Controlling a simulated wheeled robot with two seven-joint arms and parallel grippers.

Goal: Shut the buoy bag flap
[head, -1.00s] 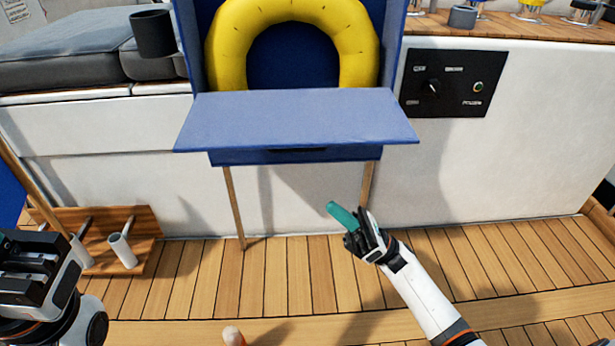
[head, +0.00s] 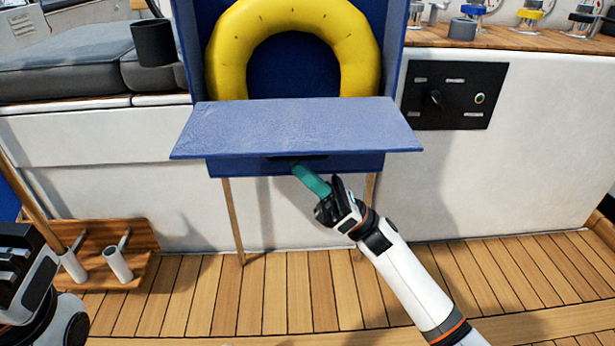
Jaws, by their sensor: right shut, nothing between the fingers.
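The buoy bag (head: 198,60) is a blue upright box with an open front, and a yellow ring buoy (head: 228,50) stands inside it. Its blue flap (head: 300,128) is folded down and juts out towards me, roughly level, so the bag is open. My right gripper (head: 303,174) is shut and empty, its teal tip pointing up and left. The tip is just below the flap's front edge, by a dark slot in the blue front; I cannot tell whether it touches. My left gripper (head: 22,262) is at the left edge, partly cut off, away from the flap.
Thin wooden legs (head: 233,220) stand under the bag. A black switch panel (head: 455,95) is on the white wall to the right. A black cup holder (head: 153,42) is at the left. A wooden rack (head: 145,240) with white tubes stands lower left. The plank deck at right is clear.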

